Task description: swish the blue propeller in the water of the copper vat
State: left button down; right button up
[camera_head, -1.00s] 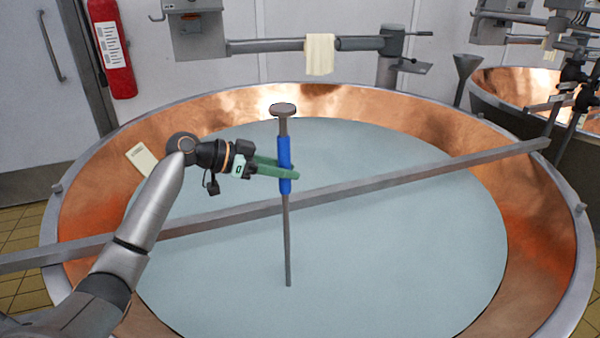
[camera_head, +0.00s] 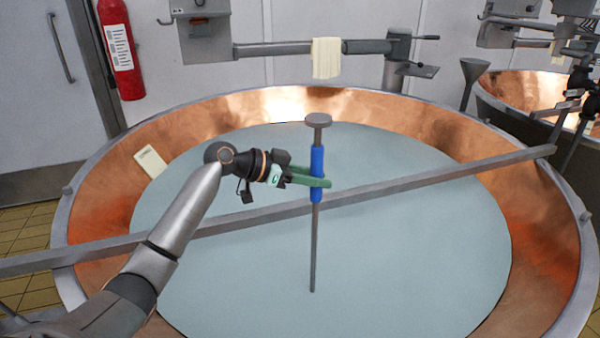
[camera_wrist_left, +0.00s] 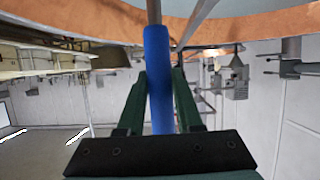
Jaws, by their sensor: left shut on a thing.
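The blue propeller is a grey rod with a blue grip (camera_head: 317,160) and a round grey disc at its top end. My left gripper (camera_head: 322,183), with green fingers, is shut on the blue grip over the copper vat (camera_head: 84,241). The rod hangs almost upright, and its lower end meets or overlaps the pale blue-grey water (camera_head: 410,260); I cannot tell how deep it is. In the left wrist view the blue grip (camera_wrist_left: 158,80) lies between the two green fingers (camera_wrist_left: 157,105). My right gripper is not in view.
A grey bar (camera_head: 430,183) crosses the vat from rim to rim, close to the rod. A pale card (camera_head: 150,162) lies on the left inner wall. A cloth (camera_head: 326,58) hangs on a rail behind. A second copper vat (camera_head: 520,90) stands at the back right.

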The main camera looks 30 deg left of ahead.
pick_arm(q)
jog(key=w+d+p, duration=0.1)
jog(key=w+d, duration=0.2)
jog(key=d, duration=0.3)
jog(key=shift+w+d+p, duration=0.25)
jog(key=shift+d+p, duration=0.1)
jog(key=shift+d, duration=0.05)
jog(key=shift+a+r, duration=0.1)
jog(key=s+a+b, duration=0.3)
jog(key=s+a, duration=0.3)
jog(key=a, duration=0.6)
jog(key=shift+s+a, duration=0.15)
jog(key=shift+a, duration=0.1)
